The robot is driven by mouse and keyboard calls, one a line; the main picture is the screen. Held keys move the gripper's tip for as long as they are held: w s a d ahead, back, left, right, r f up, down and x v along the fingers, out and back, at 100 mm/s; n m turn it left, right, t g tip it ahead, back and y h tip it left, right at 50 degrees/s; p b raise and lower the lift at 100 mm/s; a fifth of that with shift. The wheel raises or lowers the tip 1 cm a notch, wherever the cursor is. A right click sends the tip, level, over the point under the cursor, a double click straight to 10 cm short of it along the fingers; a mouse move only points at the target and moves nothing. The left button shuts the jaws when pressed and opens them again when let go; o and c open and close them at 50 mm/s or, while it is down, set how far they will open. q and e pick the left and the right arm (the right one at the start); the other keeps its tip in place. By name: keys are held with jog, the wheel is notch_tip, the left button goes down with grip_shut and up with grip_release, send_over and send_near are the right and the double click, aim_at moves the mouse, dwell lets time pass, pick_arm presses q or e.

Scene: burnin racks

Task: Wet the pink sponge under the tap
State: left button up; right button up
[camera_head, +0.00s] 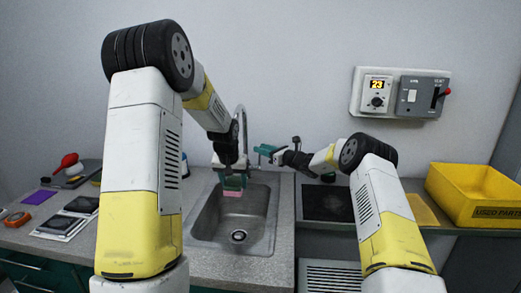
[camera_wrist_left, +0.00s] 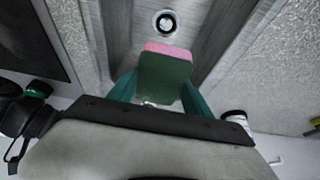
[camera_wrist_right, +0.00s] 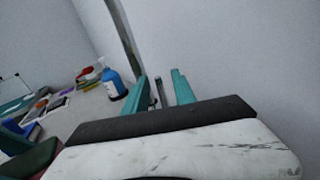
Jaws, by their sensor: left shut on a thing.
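The pink sponge (camera_head: 232,193) has a dark green face. My left gripper (camera_head: 233,181) is shut on it and holds it over the back part of the sink (camera_head: 204,222), above the basin floor. In the left wrist view the sponge (camera_wrist_left: 166,72) sits between both teal fingers, with its pink edge facing the drain. The tap (camera_head: 241,118) arches up behind the left gripper; its outlet is hidden. My right gripper (camera_head: 265,153) is open to the right of the tap. In the right wrist view a thin grey upright piece (camera_wrist_right: 158,91) shows between its fingers, contact unclear. I see no water.
A black panel (camera_head: 327,204) lies right of the sink, and a yellow bin (camera_head: 476,194) stands at the far right. A blue bottle (camera_wrist_right: 113,84) shows in the right wrist view. Tools and flat devices (camera_head: 62,223) lie on the left counter. Wall controls (camera_head: 400,92) hang above.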

jog(key=shift+w+a, duration=0.35)
jog(key=shift+a, duration=0.2)
grip_shut()
jog(key=shift+d, duration=0.1)
dwell(1.0)
